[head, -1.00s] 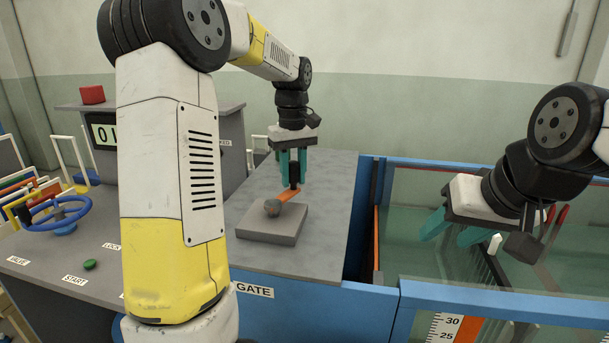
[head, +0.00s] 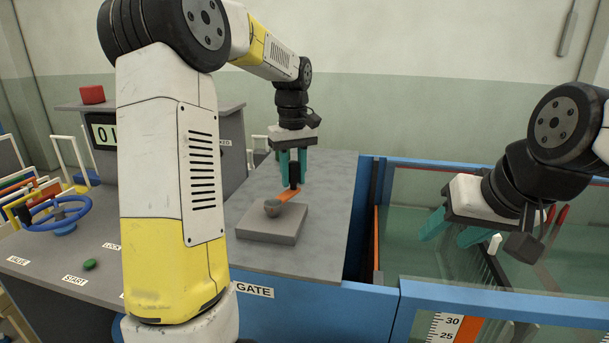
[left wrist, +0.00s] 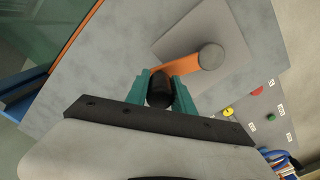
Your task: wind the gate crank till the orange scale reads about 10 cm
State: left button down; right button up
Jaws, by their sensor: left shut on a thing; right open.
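The gate crank has an orange arm (head: 287,194) on a grey hub (head: 272,208), over a grey base block (head: 272,225) behind the GATE label. Its black handle (left wrist: 160,90) stands upright at the arm's far end. My left gripper (head: 293,176) is shut on this handle; the left wrist view shows a teal finger on each side of it. The orange scale (head: 467,331) on the tank front shows 30 and 25; lower marks are out of frame. My right gripper (head: 452,229) is open and empty above the glass tank.
The glass flume (head: 430,200) with blue rails fills the right side. At left are a blue valve wheel (head: 62,214), a green START button (head: 90,265), a partly hidden display (head: 103,134) and a red block (head: 92,94). My left arm hides part of the console.

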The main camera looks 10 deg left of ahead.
pick_arm(q)
jog(key=shift+a, duration=0.1)
dwell(0.6)
jog(key=a+n, duration=0.3)
jog(key=n, duration=0.1)
jog(key=s+a+n, duration=0.1)
jog(key=a+n, duration=0.2)
jog(key=n, duration=0.2)
jog(key=a+n, duration=0.3)
jog(key=n, duration=0.1)
jog(key=shift+s, duration=0.35)
jog(key=shift+s+a+n, duration=0.4)
jog(key=shift+s+n, duration=0.3)
jog(key=shift+n, duration=0.25)
jog(key=shift+s+a+n, duration=0.4)
jog(key=shift+s+n, duration=0.25)
jog(key=shift+n, duration=0.25)
jog(key=shift+s+a+n, duration=0.4)
jog(key=shift+s+n, duration=0.3)
jog(key=shift+n, duration=0.25)
jog(key=shift+s, duration=0.1)
jog(key=c, duration=1.1)
grip_release()
